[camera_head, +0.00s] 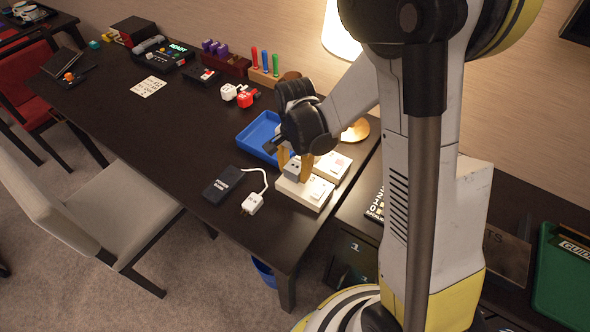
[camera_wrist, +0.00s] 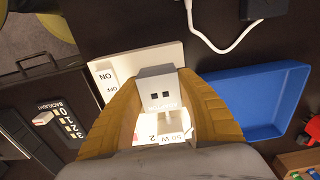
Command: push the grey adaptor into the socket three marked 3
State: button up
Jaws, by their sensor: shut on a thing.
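My gripper (camera_head: 296,163) is shut on the grey adaptor (camera_head: 292,170), which sits between the yellow fingers. In the wrist view my gripper (camera_wrist: 158,85) holds the adaptor (camera_wrist: 157,86) by its sides, and two dark holes show on its face. A white socket plate (camera_head: 303,194) lies under or just beyond the adaptor; it also shows in the wrist view (camera_wrist: 163,57), with switches marked ON. Its number is hidden. A second white plate (camera_head: 331,166) lies beside it; lettering with a 2 shows below the adaptor in the wrist view. Whether the adaptor touches a plate I cannot tell.
A blue tray (camera_head: 254,139) lies close beside my gripper. A black power bank (camera_head: 223,184) and a white plug (camera_head: 252,203) on a cable lie left of the plates. A lamp (camera_head: 343,40) stands behind.

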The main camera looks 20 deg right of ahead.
aim_at(295, 166)
jog(key=shift+f+b, duration=0.8)
jog(key=shift+f, duration=0.15)
jog(key=o, duration=1.3)
jog(key=shift+c, duration=0.2)
jog(key=shift+r, duration=0.1)
notch_tip(295, 166, up, 12)
jog(key=shift+f, duration=0.1)
jog(key=s+r+n+t, duration=0.7)
jog(key=s+n, duration=0.3)
jog(key=s, duration=0.2)
jog(key=shift+s+r+n, duration=0.4)
jog(key=shift+r, duration=0.2)
